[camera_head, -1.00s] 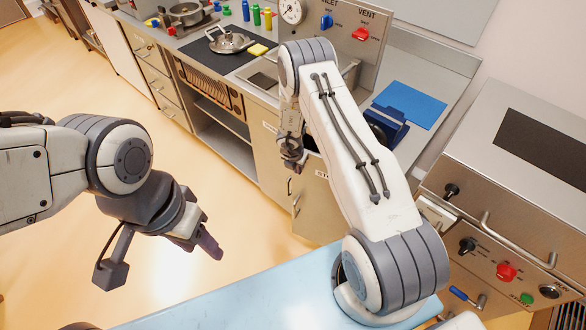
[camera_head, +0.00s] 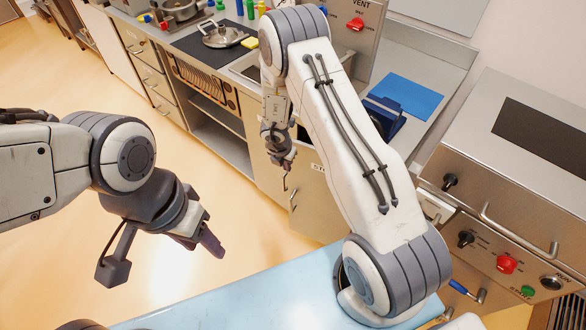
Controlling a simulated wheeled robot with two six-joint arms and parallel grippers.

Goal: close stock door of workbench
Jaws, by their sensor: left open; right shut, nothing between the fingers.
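The stock door (camera_head: 312,205) is a beige panel on the workbench, low in the middle of the head view, with a partly hidden label at its top and an upright handle (camera_head: 292,200). It seems ajar, with a dark gap near its top edge, but my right arm covers much of it. My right gripper (camera_head: 285,180) is shut and empty, pointing down in front of the workbench, near the door's left side; I cannot tell whether it touches. My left gripper (camera_head: 212,243) is open and empty, over the floor at the left, well away from the door.
The workbench top carries a pan with a lid (camera_head: 222,36), a yellow sponge (camera_head: 250,42), coloured bottles and a blue mat (camera_head: 408,97). A steel machine (camera_head: 520,180) with knobs stands at the right. The floor (camera_head: 220,190) before the workbench is clear.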

